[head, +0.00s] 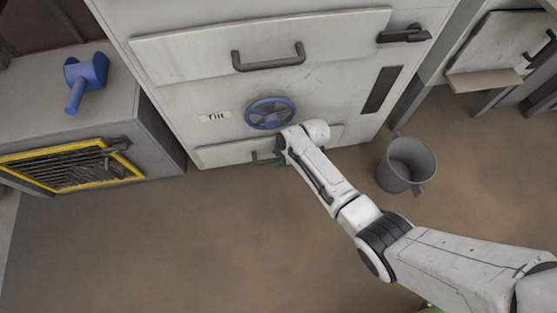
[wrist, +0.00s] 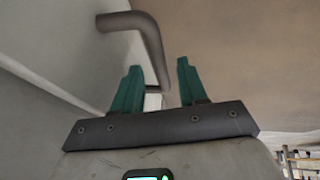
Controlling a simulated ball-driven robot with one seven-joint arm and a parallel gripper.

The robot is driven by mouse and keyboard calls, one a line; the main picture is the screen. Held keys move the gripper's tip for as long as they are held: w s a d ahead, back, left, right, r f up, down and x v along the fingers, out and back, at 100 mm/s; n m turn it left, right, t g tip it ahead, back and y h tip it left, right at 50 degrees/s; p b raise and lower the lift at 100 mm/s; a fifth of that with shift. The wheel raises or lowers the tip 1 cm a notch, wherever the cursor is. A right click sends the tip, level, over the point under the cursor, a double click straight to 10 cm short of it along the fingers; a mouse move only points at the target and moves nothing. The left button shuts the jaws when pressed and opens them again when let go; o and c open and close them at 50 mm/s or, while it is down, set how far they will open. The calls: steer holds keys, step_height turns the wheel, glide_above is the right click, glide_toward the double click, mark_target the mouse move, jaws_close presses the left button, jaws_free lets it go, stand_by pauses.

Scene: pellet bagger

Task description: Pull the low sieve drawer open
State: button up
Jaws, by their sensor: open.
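The low sieve drawer (head: 222,154) is a pale grey panel at the foot of the big cabinet in the head view, and it looks shut. Its dark bar handle (head: 262,158) is partly hidden by my arm. In the wrist view the bent handle (wrist: 150,38) comes off a pale panel. My gripper (wrist: 158,66) is open, with one teal finger on each side of the handle bar in the picture. I cannot tell whether either finger touches it. In the head view my gripper (head: 281,162) is mostly hidden by my wrist, just right of the handle.
A blue handwheel (head: 270,113) sits just above the low drawer. A wide upper panel with a dark handle (head: 268,58) is higher up. A grey bucket (head: 407,164) stands on the floor at right. A yellow-framed grey unit (head: 75,165) stands at left. The brown floor in front is clear.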

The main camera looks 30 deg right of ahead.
steer(key=shift+w+a+f, duration=0.15)
steer(key=shift+a+f, duration=0.05)
steer(key=shift+f, duration=0.35)
steer(key=shift+c, duration=0.4)
jaws_close()
